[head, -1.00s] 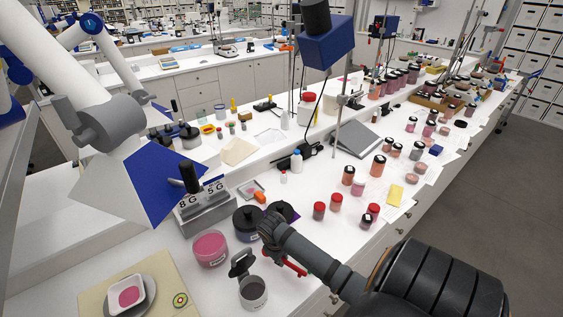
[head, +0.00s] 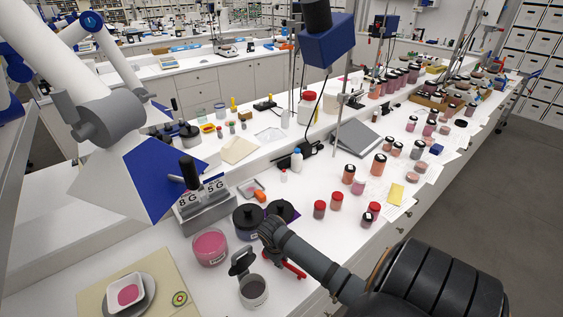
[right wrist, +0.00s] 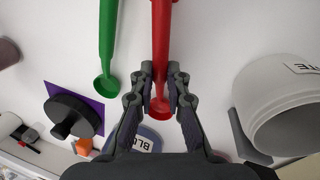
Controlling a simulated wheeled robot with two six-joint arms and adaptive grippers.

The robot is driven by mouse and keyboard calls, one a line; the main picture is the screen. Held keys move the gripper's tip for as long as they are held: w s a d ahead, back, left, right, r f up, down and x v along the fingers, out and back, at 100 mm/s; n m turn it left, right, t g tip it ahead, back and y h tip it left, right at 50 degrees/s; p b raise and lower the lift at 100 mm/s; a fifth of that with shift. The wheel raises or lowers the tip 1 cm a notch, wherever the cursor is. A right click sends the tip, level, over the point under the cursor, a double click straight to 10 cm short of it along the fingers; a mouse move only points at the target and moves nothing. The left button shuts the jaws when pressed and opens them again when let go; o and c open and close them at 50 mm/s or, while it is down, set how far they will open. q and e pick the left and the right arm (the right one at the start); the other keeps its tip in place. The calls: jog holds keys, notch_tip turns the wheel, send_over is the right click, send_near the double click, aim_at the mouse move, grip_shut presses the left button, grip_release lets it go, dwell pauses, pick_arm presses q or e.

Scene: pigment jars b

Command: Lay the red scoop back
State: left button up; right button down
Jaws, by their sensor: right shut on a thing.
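The red scoop (right wrist: 162,35) is between the fingers of my right gripper (right wrist: 161,72) in the right wrist view. The gripper is shut on it, near the round bowl, with the handle running off the top of the picture. In the head view my right gripper (head: 268,230) is above the bench between the dark-lidded jar and the grey open jar; only a little of the scoop's red (head: 292,269) shows below the arm. I cannot tell whether the scoop touches the bench. My left arm is at the upper left; its gripper fingers do not show.
A green scoop (right wrist: 107,45) lies left of the red one in the right wrist view. A grey jar (head: 253,292), a pink jar (head: 210,248) and a dark-lidded jar (head: 247,222) stand close by. Red-capped jars (head: 319,209) stand farther right.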

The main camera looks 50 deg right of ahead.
jog(key=shift+f, duration=0.2)
jog(key=c, duration=1.3)
grip_release()
jog(key=shift+o, duration=0.2)
jog(key=p+v, duration=0.2)
jog(key=v, duration=0.1)
jog(key=shift+d, duration=0.3)
jog(key=shift+d+v, duration=0.15)
jog(key=shift+v, duration=0.6)
jog(key=shift+d+v, duration=0.15)
jog(key=shift+v, duration=0.55)
jog(key=shift+w, duration=0.1)
